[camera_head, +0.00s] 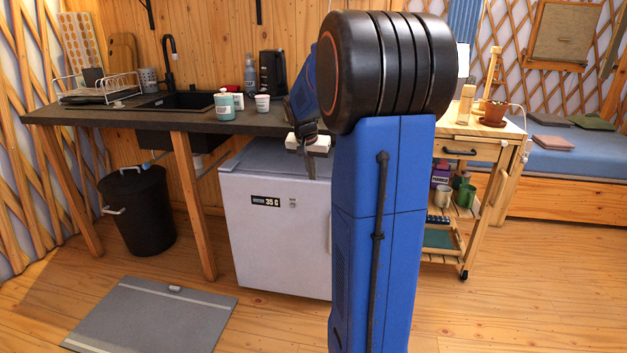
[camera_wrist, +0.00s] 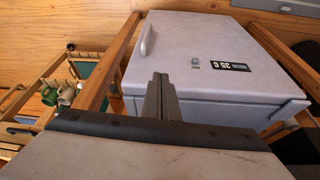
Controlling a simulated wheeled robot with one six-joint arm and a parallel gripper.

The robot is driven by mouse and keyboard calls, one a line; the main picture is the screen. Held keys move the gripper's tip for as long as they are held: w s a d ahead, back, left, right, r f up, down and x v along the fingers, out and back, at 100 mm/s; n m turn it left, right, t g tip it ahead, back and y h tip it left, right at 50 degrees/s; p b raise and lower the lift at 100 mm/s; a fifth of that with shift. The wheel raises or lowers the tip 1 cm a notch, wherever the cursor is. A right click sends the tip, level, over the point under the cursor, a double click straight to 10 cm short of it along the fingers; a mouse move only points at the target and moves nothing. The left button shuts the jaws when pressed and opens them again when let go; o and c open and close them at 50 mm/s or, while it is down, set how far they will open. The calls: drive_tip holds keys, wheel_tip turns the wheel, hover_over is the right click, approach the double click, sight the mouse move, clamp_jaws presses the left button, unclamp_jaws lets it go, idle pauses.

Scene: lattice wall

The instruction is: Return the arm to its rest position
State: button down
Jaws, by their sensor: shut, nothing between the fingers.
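My arm is blue with a thick black joint and stands up through the middle of the head view. My gripper (camera_head: 311,172) shows left of the black joint, pointing down in front of the white fridge and the counter edge. In the wrist view, the fingers of my gripper (camera_wrist: 160,84) are together with nothing between them. Behind them is the white fridge (camera_wrist: 205,55) with its "35 C" label; it also shows in the head view (camera_head: 275,235). My arm hides part of the fridge's right side and the counter's right end.
A wooden cart (camera_head: 468,150) with a potted plant stands at the right. A grey mat (camera_head: 150,315) lies on otherwise clear floor at front left.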

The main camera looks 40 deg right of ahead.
drive_tip(key=shift+a+r, duration=0.1)
drive_tip(key=shift+r, duration=0.2)
drive_tip(key=s+a+r+n, duration=0.1)
drive_tip(key=s+a+n, duration=0.15)
drive_tip(key=a, duration=0.45)
drive_tip(key=s+a+r+n+t+y, duration=0.1)
drive_tip(key=s+a, duration=0.3)
drive_tip(key=a, duration=0.2)
drive_tip(key=s+a+r+n, duration=0.1)
drive_tip(key=s+a+n, duration=0.15)
drive_tip(key=a, duration=0.45)
drive_tip(key=s+a+f+n+y, duration=0.1)
drive_tip(key=s+a+f+n, duration=0.2)
drive_tip(key=s+a, duration=0.4)
drive_tip(key=s+a+f+n+t+y, duration=0.1)
drive_tip(key=s+a+f+n, duration=0.2)
drive_tip(key=s+a, duration=0.5)
drive_tip(key=s, duration=0.4)
drive_tip(key=shift+t+y, duration=0.3)
